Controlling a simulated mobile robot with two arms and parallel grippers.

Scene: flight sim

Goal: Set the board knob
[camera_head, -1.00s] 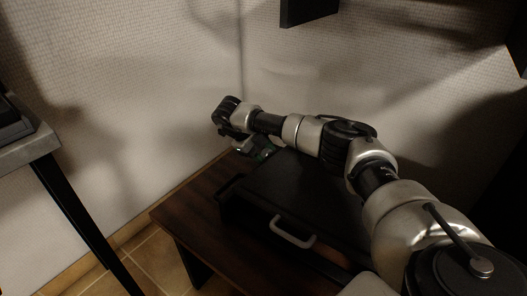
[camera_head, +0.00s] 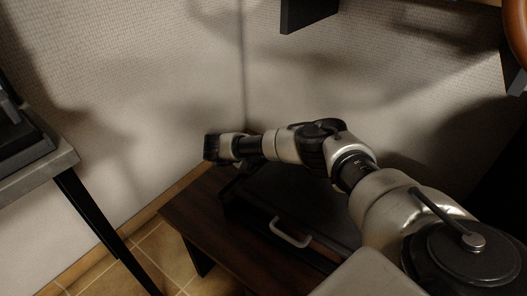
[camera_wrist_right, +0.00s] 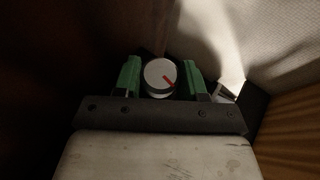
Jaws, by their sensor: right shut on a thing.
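In the right wrist view a round, light-grey knob (camera_wrist_right: 158,72) with a red pointer mark sits between the green fingers of my right gripper (camera_wrist_right: 161,76). The gripper is shut on it. The red mark points to the lower right of that picture. The board behind the knob is too dark to make out. My left gripper is not in view.
A dark box (camera_head: 310,205) with a pale handle (camera_head: 290,232) sits on the dark wooden table (camera_head: 203,218) under my right arm. A textured wall (camera_head: 150,80) stands close behind. Another table edge (camera_head: 40,172) is at the left.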

